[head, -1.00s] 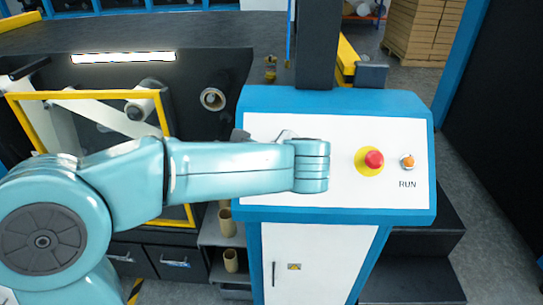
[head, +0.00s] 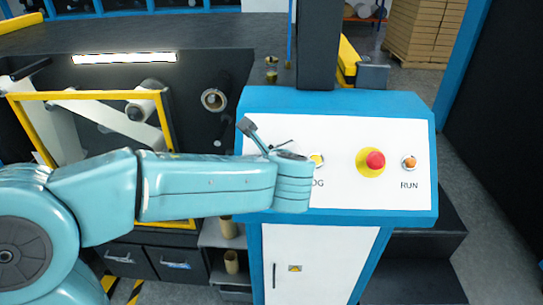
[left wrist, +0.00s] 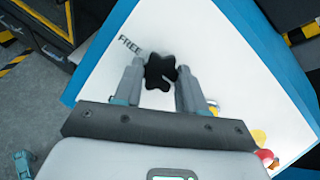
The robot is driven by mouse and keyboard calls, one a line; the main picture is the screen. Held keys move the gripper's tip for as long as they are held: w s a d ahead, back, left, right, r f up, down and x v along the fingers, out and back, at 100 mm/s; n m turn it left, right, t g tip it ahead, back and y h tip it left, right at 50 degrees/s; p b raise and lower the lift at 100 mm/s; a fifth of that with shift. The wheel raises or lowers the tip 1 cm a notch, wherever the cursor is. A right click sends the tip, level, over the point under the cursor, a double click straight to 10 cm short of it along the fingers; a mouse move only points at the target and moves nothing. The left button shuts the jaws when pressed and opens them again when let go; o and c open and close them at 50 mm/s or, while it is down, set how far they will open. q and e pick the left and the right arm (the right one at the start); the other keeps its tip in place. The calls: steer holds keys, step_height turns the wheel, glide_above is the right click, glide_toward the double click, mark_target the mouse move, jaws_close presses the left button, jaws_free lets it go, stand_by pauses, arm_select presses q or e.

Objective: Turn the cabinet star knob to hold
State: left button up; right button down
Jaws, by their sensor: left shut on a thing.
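The black star knob (left wrist: 160,72) is on the white sloped face of the blue-edged control cabinet (head: 345,211). In the left wrist view it lies between the two fingers of my left gripper (left wrist: 158,76), which is shut on it. The label FREE (left wrist: 130,46) shows beside the knob, at its upper left; no hold label can be read. In the head view my left arm and wrist cover the knob. My right gripper is not in view.
A red button (head: 375,160) on a yellow base and an orange RUN button (head: 409,162) sit right of my wrist on the panel. A yellow-framed guard (head: 85,94) with rollers stands to the left. A dark post (head: 317,45) rises behind the cabinet.

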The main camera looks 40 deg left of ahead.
arm_select(q)
steer(key=shift+f, duration=0.3)
steer(key=o, duration=0.8)
steer(key=shift+c, duration=0.2)
steer(key=o, duration=0.3)
steer(key=shift+w, duration=0.15)
steer(key=b+v, duration=0.1)
steer(key=v, duration=1.5)
steer(key=shift+r, duration=0.15)
